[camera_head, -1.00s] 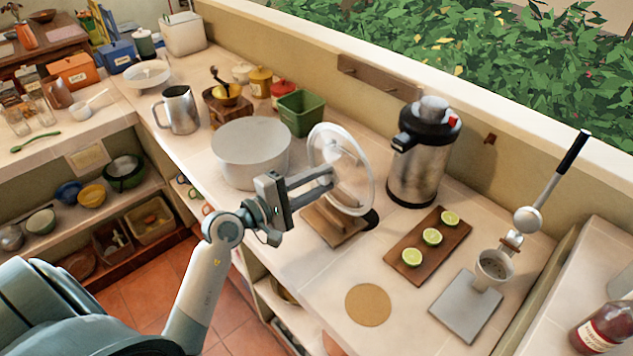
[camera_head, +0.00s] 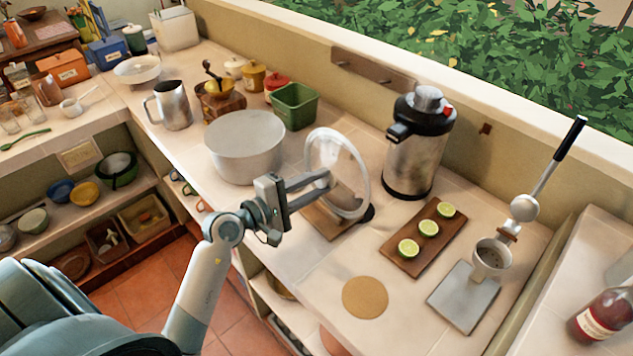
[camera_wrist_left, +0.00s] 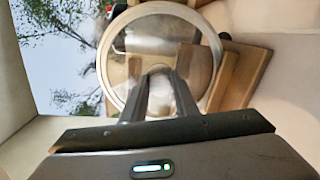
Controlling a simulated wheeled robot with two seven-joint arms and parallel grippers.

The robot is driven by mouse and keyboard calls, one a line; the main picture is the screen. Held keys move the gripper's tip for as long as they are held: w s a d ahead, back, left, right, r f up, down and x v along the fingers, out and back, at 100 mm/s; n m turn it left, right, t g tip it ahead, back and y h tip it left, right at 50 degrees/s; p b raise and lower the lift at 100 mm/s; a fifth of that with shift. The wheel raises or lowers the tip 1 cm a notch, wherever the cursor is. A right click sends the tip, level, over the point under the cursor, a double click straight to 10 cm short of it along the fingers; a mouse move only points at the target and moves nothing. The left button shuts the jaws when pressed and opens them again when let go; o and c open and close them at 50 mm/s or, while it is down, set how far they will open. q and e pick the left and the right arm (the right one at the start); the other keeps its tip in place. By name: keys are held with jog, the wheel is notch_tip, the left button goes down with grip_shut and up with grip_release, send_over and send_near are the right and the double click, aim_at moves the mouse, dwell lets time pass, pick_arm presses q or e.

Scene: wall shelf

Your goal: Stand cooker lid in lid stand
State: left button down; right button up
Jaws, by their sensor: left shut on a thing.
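The cooker lid (camera_head: 348,158) is round, clear glass with a pale rim. It is tilted on edge, close to upright, above the wooden lid stand (camera_head: 322,221). My left gripper (camera_head: 326,179) is shut on the lid near its middle, where its knob would be; the fingers cover the grip point. In the left wrist view the lid (camera_wrist_left: 118,42) faces the camera between and beyond my gripper fingers (camera_wrist_left: 160,75), and the wooden stand (camera_wrist_left: 245,78) shows to its right. I cannot tell whether the lid's lower rim touches the stand. My right gripper is not in view.
A white cooker pot (camera_head: 245,150) without a lid stands left of the stand. A steel airpot (camera_head: 417,150) stands to the right, with a board of cut limes (camera_head: 408,268) in front. A round cork mat (camera_head: 365,297) and a lever press (camera_head: 490,255) lie nearer.

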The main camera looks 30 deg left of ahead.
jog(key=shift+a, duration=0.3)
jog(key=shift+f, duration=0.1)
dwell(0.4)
pick_arm(q)
jog(key=shift+f, duration=0.15)
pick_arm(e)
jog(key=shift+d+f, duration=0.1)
pick_arm(q)
jog(key=c, duration=1.4)
grip_release()
jog(key=shift+c, duration=0.2)
jog(key=shift+o, duration=0.7)
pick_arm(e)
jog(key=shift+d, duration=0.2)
pick_arm(q)
jog(key=shift+s+f+b, duration=0.1)
jog(key=shift+b, duration=0.2)
